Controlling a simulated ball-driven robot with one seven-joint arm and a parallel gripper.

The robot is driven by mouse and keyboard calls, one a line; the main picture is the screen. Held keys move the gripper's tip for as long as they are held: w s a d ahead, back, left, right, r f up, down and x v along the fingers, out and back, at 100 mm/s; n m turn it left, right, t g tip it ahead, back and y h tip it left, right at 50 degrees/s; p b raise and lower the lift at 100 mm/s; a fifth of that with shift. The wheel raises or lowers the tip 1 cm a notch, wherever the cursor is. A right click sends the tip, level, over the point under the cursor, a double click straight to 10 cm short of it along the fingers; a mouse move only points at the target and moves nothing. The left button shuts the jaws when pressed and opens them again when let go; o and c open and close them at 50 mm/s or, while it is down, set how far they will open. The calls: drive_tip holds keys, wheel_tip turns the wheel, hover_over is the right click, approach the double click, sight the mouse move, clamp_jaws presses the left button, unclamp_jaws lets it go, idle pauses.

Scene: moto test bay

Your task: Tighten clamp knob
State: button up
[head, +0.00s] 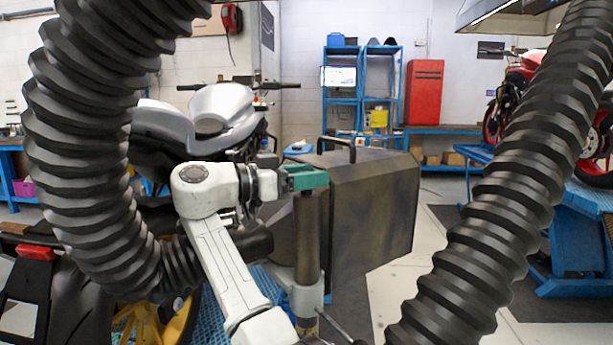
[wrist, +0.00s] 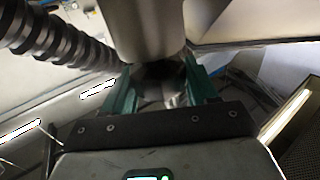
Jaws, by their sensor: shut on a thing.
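My gripper (head: 304,178) reaches in from the left in the head view, with its teal fingers at the top of an upright brown metal post (head: 307,240). In the wrist view the two teal fingers of my gripper (wrist: 162,88) stand on either side of a dark rounded piece, which I take to be the clamp knob (wrist: 158,76). They are shut on it. A grey metal cylinder (wrist: 142,28) rises just beyond it. The knob cannot be made out in the head view, where the fingers cover that spot. Its markings and turn are too dark to tell.
A large dark box with a handle (head: 375,215) stands right behind the post. A thick black corrugated hose (head: 85,150) hangs at left and another (head: 510,190) at right. A silver motorcycle (head: 215,110) stands behind my arm. Pale floor (head: 395,290) shows between box and right hose.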

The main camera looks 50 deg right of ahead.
drive_tip(key=shift+f, duration=0.1)
drive_tip(key=o, duration=0.9)
drive_tip(key=shift+o, duration=0.2)
drive_tip(key=v, duration=1)
drive_tip(key=shift+w+a, duration=0.15)
drive_tip(key=shift+a, duration=0.25)
